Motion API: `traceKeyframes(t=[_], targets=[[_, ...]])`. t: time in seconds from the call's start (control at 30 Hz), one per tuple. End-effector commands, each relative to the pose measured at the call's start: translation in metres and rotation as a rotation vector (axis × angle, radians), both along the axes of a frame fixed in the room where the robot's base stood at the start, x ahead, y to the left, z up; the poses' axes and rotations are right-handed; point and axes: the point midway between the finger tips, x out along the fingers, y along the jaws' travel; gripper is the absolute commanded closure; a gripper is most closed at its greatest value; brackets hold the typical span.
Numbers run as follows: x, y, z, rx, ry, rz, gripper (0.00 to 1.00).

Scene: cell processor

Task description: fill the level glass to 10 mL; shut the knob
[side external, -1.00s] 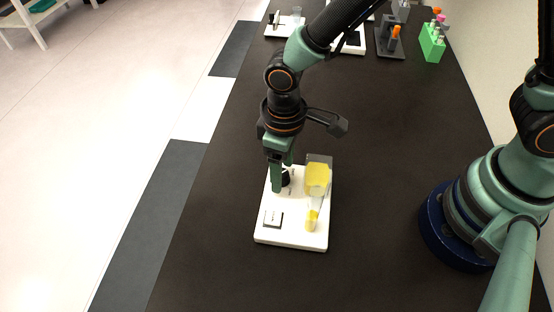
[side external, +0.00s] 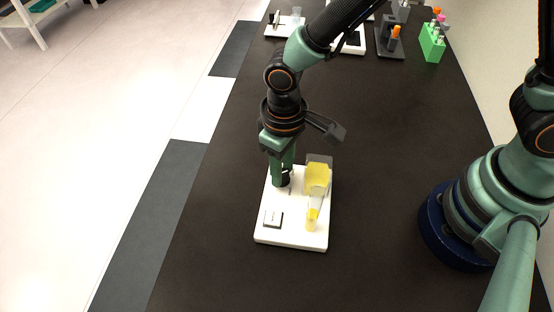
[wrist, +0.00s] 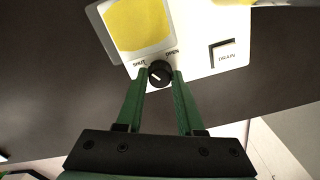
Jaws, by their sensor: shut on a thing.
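The white cell processor base (side external: 290,238) stands on the dark table. A reservoir of yellow liquid (side external: 317,177) sits at its back right, and the narrow level glass (side external: 313,215) in front of it holds yellow liquid in its lower part. I cannot read its level. My gripper (side external: 282,178) is over the back left of the base. In the wrist view my gripper (wrist: 160,76) is shut on the round black knob (wrist: 160,73), a finger on each side. The knob has a white pointer line and sits between the labels "SHUT" and "OPEN".
A square button (wrist: 224,56), marked with what looks like "DRAIN", sits on the base; it also shows in the side view (side external: 273,219). A green rack (side external: 432,43), a dark holder (side external: 389,42) and other white devices stand at the far end. The middle table is clear.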

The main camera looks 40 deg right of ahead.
Motion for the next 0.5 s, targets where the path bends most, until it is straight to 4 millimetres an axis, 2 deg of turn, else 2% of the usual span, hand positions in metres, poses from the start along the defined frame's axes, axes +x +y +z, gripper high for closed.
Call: traceKeyframes(t=[0.03, 0.07, 0.1, 0.13, 0.5], targets=[[0.0002, 0.0001, 0.0007, 0.0, 0.0, 0.0, 1.0], [0.0002, 0.0001, 0.0007, 0.0, 0.0, 0.0, 0.56], [0.0003, 0.0001, 0.0008, 0.0, 0.0, 0.001, 0.4], [0.0003, 0.0001, 0.0007, 0.0, 0.0, 0.001, 0.33], [0.0005, 0.0004, 0.0033, 0.002, -0.001, 0.001, 0.33]])
